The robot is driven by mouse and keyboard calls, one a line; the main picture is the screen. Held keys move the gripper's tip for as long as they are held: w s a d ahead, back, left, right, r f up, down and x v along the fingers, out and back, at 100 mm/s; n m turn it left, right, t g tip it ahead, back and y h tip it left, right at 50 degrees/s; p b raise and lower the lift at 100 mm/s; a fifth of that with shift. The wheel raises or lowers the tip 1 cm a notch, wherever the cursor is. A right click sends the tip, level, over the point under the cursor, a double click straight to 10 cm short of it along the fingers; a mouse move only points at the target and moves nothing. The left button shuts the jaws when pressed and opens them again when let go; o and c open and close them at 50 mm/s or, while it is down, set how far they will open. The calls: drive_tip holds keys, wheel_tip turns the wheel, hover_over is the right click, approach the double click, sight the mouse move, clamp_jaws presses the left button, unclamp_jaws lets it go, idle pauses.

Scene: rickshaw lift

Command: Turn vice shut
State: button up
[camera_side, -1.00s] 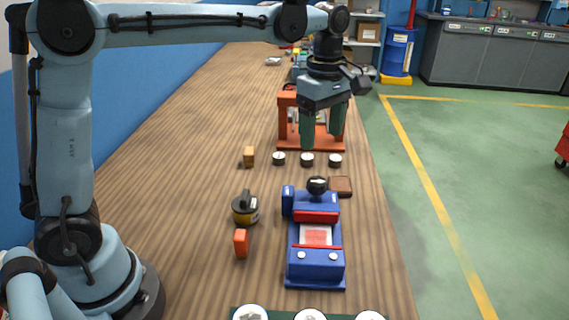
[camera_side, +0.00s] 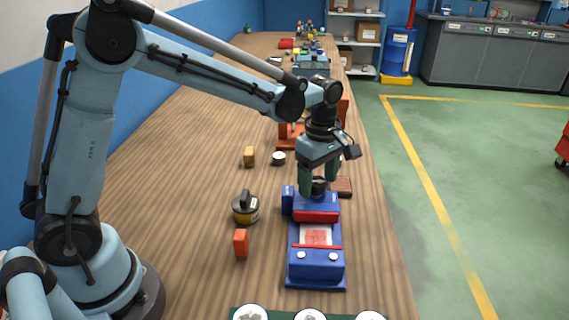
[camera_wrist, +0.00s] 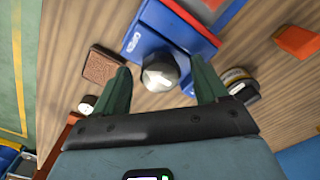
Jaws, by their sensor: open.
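The blue vice (camera_side: 317,266) with red jaw strips lies along the bench near its right edge, and its body shows at the top of the wrist view (camera_wrist: 165,38). Its dark round knob (camera_side: 319,186) sits at the far end and shows as a dark, shiny ball in the wrist view (camera_wrist: 161,73). A pale plate with a red patch (camera_side: 316,236) lies between the jaw strips. My gripper (camera_side: 319,190) points down over the knob. Its green fingers (camera_wrist: 163,85) are open, one on each side of the knob. I cannot tell whether they touch it.
A black and yellow round object (camera_side: 246,207) and an orange block (camera_side: 241,242) stand left of the vice. A brown square pad (camera_side: 343,187) lies close to its right. A wooden block (camera_side: 249,156) and white-topped disc (camera_side: 279,158) lie farther back, before an orange frame (camera_side: 289,138).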

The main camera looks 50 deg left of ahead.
drive_tip(key=shift+f, duration=0.15)
drive_tip(key=shift+c, duration=0.3)
drive_tip(key=c, duration=1)
